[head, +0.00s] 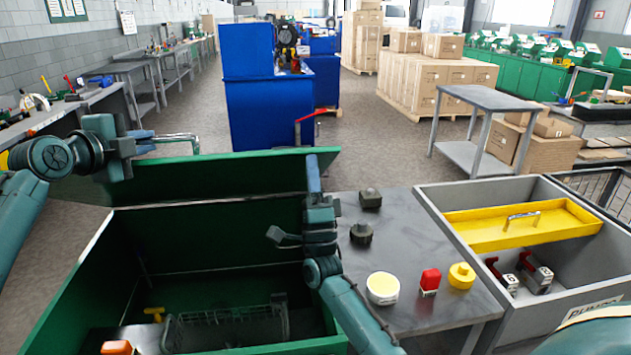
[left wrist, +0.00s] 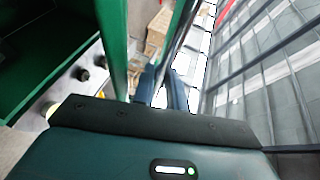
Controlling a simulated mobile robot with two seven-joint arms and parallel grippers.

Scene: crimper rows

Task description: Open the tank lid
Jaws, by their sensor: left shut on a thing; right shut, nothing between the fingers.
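The green tank (head: 205,235) stands open in front of me, and its green lid (head: 225,175) is raised and tilted at the far side. A metal bar handle (head: 182,136) shows at the lid's left end. My left gripper (head: 145,142) is shut on this handle. In the left wrist view my left fingers (left wrist: 163,88) are around the metal bar (left wrist: 181,35), beside the green lid (left wrist: 112,40). My right gripper (head: 313,172) is shut and empty, in front of the lid's right end; I cannot tell if it touches the lid.
Inside the tank are a wire basket (head: 230,328) and a yellow T-shaped piece (head: 155,312). A grey table (head: 400,245) with small parts stands to the right, beside a grey bin (head: 455,225) with a yellow tray (head: 520,226). A blue cabinet (head: 265,110) stands behind the lid.

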